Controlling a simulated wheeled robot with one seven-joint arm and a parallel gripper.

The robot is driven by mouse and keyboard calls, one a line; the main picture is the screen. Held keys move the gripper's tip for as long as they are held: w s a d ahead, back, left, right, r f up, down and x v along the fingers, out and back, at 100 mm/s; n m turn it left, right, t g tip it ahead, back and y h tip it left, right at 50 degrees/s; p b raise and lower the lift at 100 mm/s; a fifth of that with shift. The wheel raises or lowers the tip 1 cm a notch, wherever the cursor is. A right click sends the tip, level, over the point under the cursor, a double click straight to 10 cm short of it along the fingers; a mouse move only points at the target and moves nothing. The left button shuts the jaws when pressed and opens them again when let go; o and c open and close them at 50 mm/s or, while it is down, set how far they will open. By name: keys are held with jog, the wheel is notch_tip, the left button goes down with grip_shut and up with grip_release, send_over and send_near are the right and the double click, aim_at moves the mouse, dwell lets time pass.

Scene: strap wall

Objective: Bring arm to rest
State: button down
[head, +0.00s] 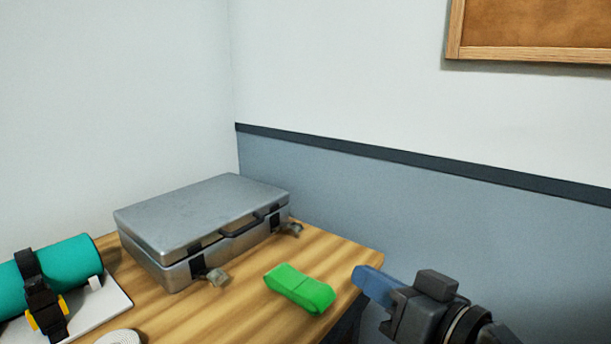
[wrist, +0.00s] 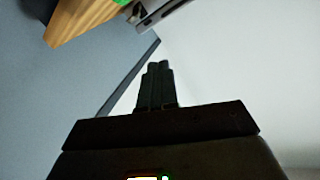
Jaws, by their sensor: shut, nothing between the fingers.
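My gripper (head: 372,284) is at the lower right of the head view, just off the right end of the wooden table (head: 235,315). Its blue fingers point left toward the table edge. In the wrist view, the two dark fingers (wrist: 156,85) lie side by side, shut with nothing between them. The gripper is apart from the green folded strap (head: 300,287), which lies on the table to its left.
A closed silver case (head: 200,215) stands at the back of the table. At the left, a teal roll (head: 75,262) with a black strap lies on a white board (head: 110,300). A white coil (head: 120,337) is at the front. A framed cork board (head: 540,25) hangs on the wall.

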jog(key=s+d+f+m+t+h+p, duration=0.1)
jog(key=s+d+f+m+h, duration=0.1)
jog(key=s+f+h, duration=0.3)
jog(key=s+d+f+m+p, duration=0.1)
jog(key=s+d+f+m, duration=0.15)
jog(key=s, duration=0.45)
jog(key=s+d+f+m+t+h+p, duration=0.1)
jog(key=s+d+f+m+h, duration=0.1)
jog(key=s+f+h, duration=0.3)
jog(key=s+d+r+n+p, duration=0.1)
jog(key=s+d+r+n, duration=0.1)
jog(key=s, duration=0.8)
jog(key=s+d+r+n+g+p, duration=0.1)
jog(key=s+d+r+n, duration=0.1)
jog(key=s, duration=0.8)
jog(key=shift+s+d+r, duration=0.4)
jog(key=shift+d+r, duration=0.2)
jog(key=shift+d, duration=0.5)
jog(key=c, duration=1.8)
grip_release()
